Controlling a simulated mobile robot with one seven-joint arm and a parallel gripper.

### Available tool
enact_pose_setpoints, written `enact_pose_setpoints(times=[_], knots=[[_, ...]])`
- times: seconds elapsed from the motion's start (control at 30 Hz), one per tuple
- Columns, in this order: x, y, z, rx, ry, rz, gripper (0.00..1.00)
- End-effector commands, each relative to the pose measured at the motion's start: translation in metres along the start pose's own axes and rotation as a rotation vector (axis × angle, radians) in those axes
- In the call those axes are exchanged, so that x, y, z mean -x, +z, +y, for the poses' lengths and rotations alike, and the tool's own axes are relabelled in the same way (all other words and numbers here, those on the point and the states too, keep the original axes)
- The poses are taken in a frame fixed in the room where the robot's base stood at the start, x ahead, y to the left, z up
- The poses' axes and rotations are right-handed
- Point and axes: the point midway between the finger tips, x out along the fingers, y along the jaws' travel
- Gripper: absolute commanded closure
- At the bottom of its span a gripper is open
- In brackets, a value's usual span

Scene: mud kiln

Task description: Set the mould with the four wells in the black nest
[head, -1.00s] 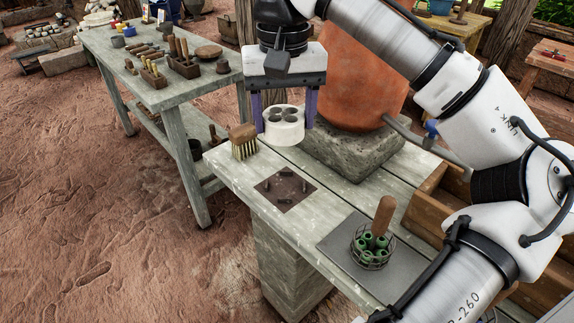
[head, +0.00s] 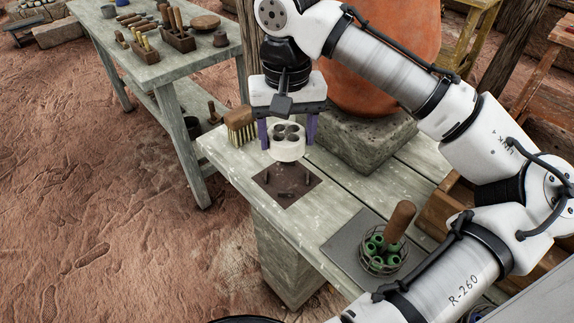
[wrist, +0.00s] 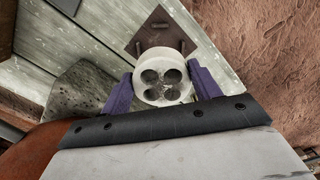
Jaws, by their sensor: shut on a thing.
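The white round mould with four wells (head: 288,150) is held between the two purple fingers of my gripper (head: 286,134), its wells facing up. It also shows in the wrist view (wrist: 161,94) between the fingers. In the head view it hangs above the far part of the black nest (head: 283,194). The nest is a dark square plate on the bench with short upright pegs; in the wrist view it shows (wrist: 143,38) just beyond the mould. The mould appears apart from the nest, and its underside is hidden.
A brush (head: 238,128) stands left of the mould on the bench (head: 328,211). A stone block (head: 362,145) under a big clay pot (head: 392,60) is close on the right. A wire basket of green pieces (head: 381,262) with a wooden-handled tool stands at the front right.

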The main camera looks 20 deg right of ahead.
Motion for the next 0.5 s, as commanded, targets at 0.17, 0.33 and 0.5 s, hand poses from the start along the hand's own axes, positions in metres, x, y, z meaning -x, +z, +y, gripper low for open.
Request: enact_pose_setpoints(times=[0.17, 0.33, 0.5], knots=[[-0.030, 0.000, 0.000, 0.000, 0.001, -0.001, 0.72], [-0.041, 0.000, 0.000, 0.001, 0.001, 0.001, 0.72], [-0.064, 0.000, 0.000, 0.000, 0.001, -0.002, 0.72]])
